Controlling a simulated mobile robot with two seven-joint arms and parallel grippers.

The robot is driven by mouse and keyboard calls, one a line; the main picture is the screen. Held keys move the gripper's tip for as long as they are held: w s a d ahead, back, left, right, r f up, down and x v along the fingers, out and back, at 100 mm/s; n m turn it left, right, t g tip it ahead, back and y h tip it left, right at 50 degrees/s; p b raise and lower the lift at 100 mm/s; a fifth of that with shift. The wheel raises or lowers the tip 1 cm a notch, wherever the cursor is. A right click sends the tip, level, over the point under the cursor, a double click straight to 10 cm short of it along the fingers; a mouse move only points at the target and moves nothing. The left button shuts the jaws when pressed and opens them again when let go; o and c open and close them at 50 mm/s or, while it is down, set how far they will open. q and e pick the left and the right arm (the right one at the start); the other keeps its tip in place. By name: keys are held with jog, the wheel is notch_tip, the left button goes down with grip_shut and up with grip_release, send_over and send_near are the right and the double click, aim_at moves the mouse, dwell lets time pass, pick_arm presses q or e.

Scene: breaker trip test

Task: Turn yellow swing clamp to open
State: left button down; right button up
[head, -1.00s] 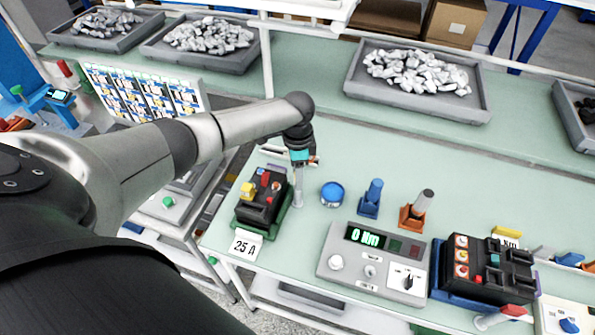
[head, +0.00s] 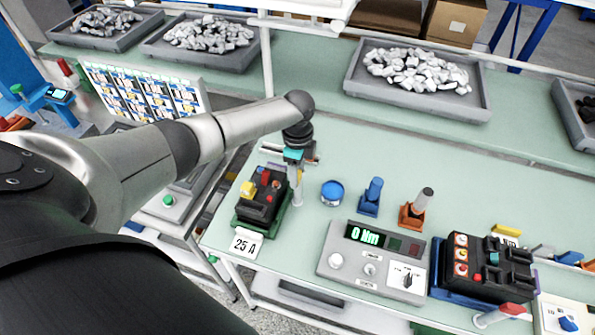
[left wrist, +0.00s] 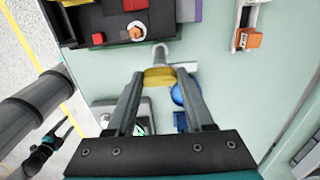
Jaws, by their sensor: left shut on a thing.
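The yellow swing clamp (left wrist: 160,76) shows in the left wrist view, a yellow piece by a grey metal post and arm (left wrist: 178,65). My left gripper (left wrist: 160,84) is shut on the yellow piece, one finger on each side. In the head view my left gripper (head: 296,165) points down over the pale clamp post (head: 297,194), just right of the black breaker (head: 260,200) on its green base. The breaker (left wrist: 115,22) lies at the top of the wrist view. My right gripper is out of view.
A blue round tin (head: 332,193), a blue holder (head: 370,200) and an orange holder (head: 412,215) stand right of the clamp. A grey meter (head: 372,262) reads 0 Nm near the front edge. A second black breaker (head: 487,268) stands farther right.

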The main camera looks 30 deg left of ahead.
pick_arm(q)
jog(key=shift+c, duration=1.4)
grip_release()
notch_tip(320, 180, up, 15)
jog(key=shift+r, duration=0.15)
